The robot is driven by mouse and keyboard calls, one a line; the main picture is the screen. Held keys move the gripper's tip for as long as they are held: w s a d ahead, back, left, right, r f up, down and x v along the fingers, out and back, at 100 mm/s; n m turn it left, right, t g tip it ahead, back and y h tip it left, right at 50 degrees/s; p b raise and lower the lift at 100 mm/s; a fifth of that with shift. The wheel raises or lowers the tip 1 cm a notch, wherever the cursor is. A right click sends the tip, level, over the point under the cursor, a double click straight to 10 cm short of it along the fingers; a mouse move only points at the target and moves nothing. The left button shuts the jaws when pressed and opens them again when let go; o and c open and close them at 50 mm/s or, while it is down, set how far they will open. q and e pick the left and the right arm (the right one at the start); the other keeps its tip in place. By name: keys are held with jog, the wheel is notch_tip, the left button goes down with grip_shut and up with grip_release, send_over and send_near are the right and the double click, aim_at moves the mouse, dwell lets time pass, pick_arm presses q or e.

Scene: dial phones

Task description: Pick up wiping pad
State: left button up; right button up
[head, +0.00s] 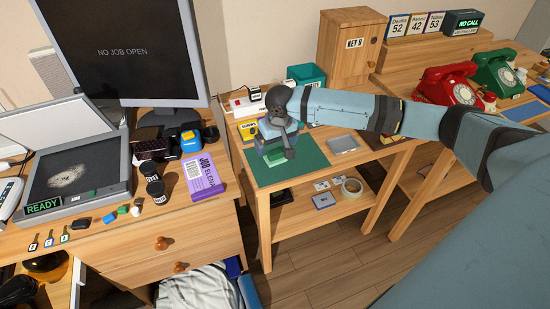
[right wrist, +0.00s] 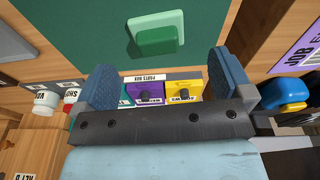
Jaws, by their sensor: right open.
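A small green block with a lighter green base, which looks like the wiping pad (right wrist: 157,28), lies on the dark green mat (right wrist: 80,22) in the right wrist view. In the head view a bit of the pad (head: 277,162) shows under my right gripper (head: 275,150), on the mat (head: 302,168). In the right wrist view my right gripper (right wrist: 160,82) is open, its two blue fingers wide apart and nothing between them. The pad is beyond the fingertips and apart from them. My left gripper is not in view.
A parts box (right wrist: 165,88) with purple and yellow units shows between the fingers in the right wrist view. In the head view a grey plate (head: 343,144) lies right of the mat, a wooden key cabinet (head: 350,50) stands behind, and a monitor (head: 125,50) stands left.

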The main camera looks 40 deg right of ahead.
aim_at(275, 152)
jog(key=f, duration=0.3)
jog(key=f+b, duration=0.1)
jog(key=f, duration=0.1)
jog(key=shift+w+d+f, duration=0.15)
jog(key=shift+w+d, duration=0.05)
jog(key=shift+w, duration=0.2)
jog(key=c, duration=1)
